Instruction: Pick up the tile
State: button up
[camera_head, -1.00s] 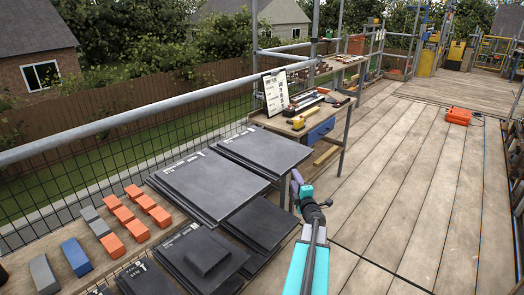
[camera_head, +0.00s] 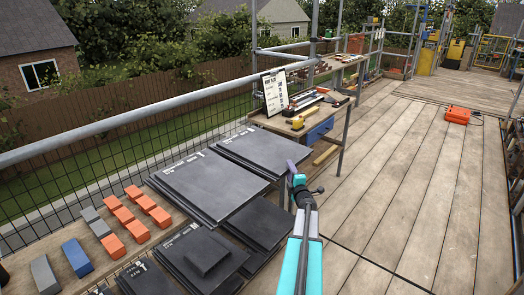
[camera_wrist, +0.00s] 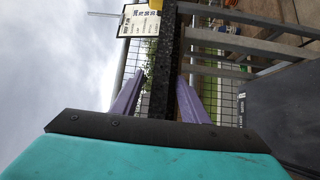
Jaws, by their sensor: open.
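Dark grey slate tiles lie in several flat stacks along the left of the deck. The far stack (camera_head: 262,150) and the larger stack (camera_head: 208,187) sit higher than the stack behind my arm (camera_head: 262,222) and the near stack (camera_head: 190,262), which has a smaller tile (camera_head: 208,256) on top. My gripper (camera_head: 291,166) is open, just right of the far stack's corner, apart from the tiles. In the wrist view, its purple fingers (camera_wrist: 158,98) are spread, with a dark speckled strip seen between them that I cannot identify. A dark tile surface (camera_wrist: 285,112) shows at right there.
A wooden workbench (camera_head: 283,122) with tools and a clipboard (camera_head: 275,92) stands beyond the tiles. Orange blocks (camera_head: 125,215) lie at left. A guard rail (camera_head: 120,120) runs along the left. The plank deck (camera_head: 410,190) is clear at right, with an orange case (camera_head: 457,115) farther off.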

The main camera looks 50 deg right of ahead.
jog(key=shift+w, duration=0.1)
dwell(0.3)
jog(key=shift+p+x, duration=0.55)
jog(key=shift+x, duration=2)
jog(key=shift+c, duration=0.5)
grip_shut()
jog(key=shift+r, duration=0.1)
jog(key=shift+r, duration=0.1)
